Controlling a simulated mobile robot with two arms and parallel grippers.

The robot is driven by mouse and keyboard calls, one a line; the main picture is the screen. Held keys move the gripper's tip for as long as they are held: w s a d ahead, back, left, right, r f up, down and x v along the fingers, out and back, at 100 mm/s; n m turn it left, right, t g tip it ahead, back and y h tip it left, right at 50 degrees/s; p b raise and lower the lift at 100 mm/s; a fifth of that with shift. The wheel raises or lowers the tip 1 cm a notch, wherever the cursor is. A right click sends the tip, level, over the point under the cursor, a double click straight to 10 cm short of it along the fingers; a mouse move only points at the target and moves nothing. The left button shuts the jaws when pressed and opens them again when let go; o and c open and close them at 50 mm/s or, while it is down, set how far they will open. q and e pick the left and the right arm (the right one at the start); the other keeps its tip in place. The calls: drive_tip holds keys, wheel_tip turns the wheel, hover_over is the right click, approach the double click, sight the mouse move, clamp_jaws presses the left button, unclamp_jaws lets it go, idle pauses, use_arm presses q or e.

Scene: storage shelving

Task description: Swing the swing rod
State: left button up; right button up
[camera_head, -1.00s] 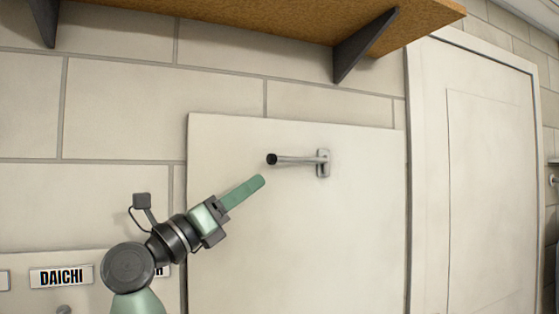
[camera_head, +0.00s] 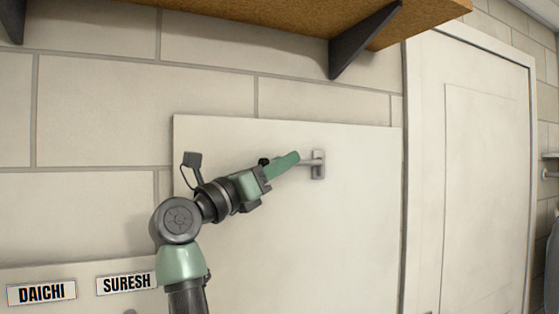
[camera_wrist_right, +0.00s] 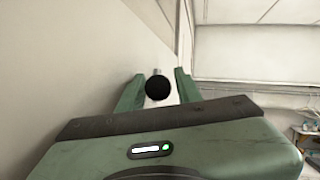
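The swing rod (camera_head: 308,162) is a metal rod on a bracket fixed to a pale wall panel. Its black end shows in the right wrist view (camera_wrist_right: 157,88). My right gripper (camera_head: 291,159) is at the rod, and its green fingers hide much of it in the head view. In the right wrist view, its fingers (camera_wrist_right: 161,78) stand apart on either side of the black end, with gaps visible. My left gripper is not in view.
A brown shelf (camera_head: 290,15) with dark brackets (camera_head: 358,40) is overhead. A white door (camera_head: 485,180) stands to the right. Name labels (camera_head: 126,284) are on a board at lower left. The panel (camera_head: 330,250) below the rod is clear.

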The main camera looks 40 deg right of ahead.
drive_tip(key=shift+s+a, duration=0.1)
drive_tip(key=shift+c, duration=0.5)
clamp_jaws()
idle(0.8)
